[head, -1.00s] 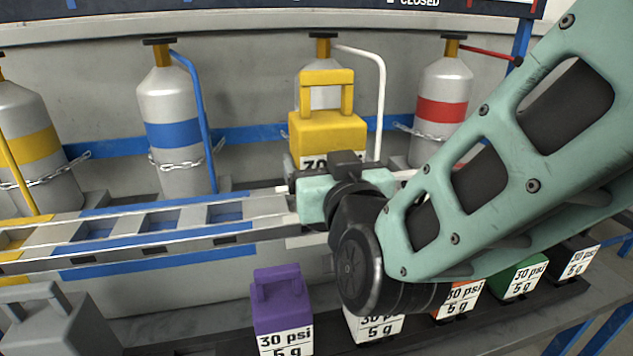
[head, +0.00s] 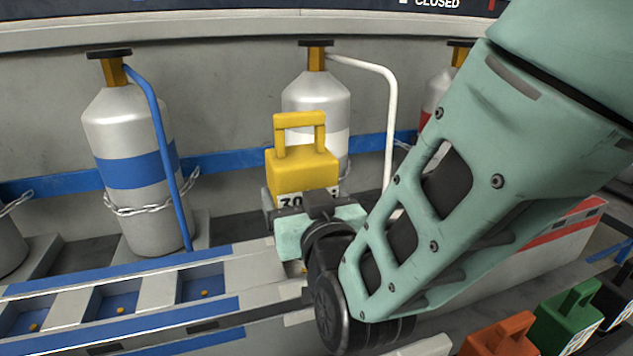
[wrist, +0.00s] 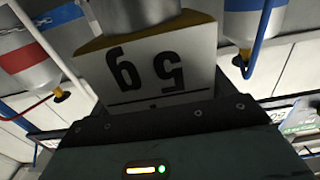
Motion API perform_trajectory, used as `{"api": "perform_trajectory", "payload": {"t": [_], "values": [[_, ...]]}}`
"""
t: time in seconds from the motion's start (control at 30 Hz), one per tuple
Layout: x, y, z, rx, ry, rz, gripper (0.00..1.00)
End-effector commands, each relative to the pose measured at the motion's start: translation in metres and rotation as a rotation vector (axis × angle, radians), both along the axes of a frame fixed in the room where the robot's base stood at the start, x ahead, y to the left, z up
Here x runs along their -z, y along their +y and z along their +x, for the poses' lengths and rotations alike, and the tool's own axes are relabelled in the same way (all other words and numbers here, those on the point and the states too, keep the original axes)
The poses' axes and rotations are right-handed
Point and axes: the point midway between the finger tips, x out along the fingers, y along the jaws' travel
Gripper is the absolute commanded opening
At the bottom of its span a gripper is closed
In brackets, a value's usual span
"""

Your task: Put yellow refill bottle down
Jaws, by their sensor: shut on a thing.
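The yellow refill bottle (head: 302,165) is a boxy bottle with a loop handle and a white label band. It is upright in the head view, held in front of the white-banded cylinder. My gripper (head: 308,205) is shut on its lower part; the fingertips are mostly hidden by the bottle and my wrist. In the wrist view the bottle's white label (wrist: 155,65) reads "5 g" upside down and fills the space above the gripper body. Whether the bottle's base touches anything is hidden.
A blue-banded cylinder (head: 135,165) with a blue hose stands left, the white-banded cylinder (head: 318,100) behind. The slotted rail (head: 165,290) lies in front, with blue-edged recesses. Orange (head: 500,338) and green (head: 567,318) bottles stand lower right. My arm covers much of the right side.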

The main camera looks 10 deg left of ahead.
Motion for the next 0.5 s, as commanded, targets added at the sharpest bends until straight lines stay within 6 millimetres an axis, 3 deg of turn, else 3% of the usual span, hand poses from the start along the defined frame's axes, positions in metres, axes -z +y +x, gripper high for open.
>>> {"api": "perform_trajectory", "payload": {"t": [0.5], "values": [[0.048,0.001,0.0,0.0,-0.006,0.004,0.23]]}}
